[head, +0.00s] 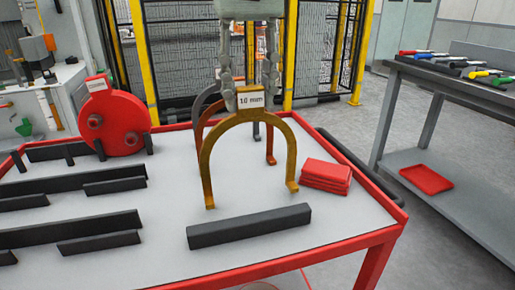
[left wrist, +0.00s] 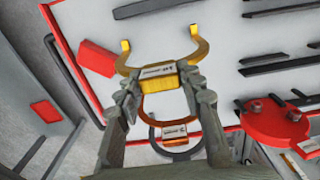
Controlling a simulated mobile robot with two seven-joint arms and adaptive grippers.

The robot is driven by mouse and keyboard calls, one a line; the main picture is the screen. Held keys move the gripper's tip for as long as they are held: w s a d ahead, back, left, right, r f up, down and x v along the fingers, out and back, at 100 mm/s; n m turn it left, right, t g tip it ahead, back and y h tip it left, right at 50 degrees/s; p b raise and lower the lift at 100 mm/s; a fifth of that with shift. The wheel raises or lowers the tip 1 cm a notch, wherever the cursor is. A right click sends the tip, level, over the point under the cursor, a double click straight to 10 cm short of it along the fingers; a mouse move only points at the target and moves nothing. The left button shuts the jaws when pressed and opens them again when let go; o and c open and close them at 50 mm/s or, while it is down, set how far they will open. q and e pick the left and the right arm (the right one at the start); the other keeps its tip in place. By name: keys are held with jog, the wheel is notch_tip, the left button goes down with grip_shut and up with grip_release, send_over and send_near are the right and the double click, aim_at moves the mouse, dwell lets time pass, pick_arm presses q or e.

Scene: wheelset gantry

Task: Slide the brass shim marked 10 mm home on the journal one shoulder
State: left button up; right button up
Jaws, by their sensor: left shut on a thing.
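The brass shim (head: 213,155) is a horseshoe-shaped arch with a white tag reading 10 mm at its top. It stands upright, legs down, over the red-rimmed table, behind a black bar; I cannot tell whether its feet touch the surface. My left gripper (head: 249,92) comes down from above, shut on the shim's top tab. In the left wrist view my left gripper (left wrist: 158,78) holds the tab between its fingers, and the brass shim (left wrist: 198,50) extends beyond them. No journal or shoulder is recognisable in either view. My right gripper is not in view.
An orange-red arch (head: 271,146) and a dark grey arch (head: 200,102) stand behind the shim. A black bar (head: 248,226) lies in front. Folded red cloths or pads (head: 326,176) lie right. A red disc (head: 118,122) and several black rails occupy the left. A tool bench (head: 440,82) stands right.

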pick_arm(q)
jog(key=shift+r, duration=3.55)
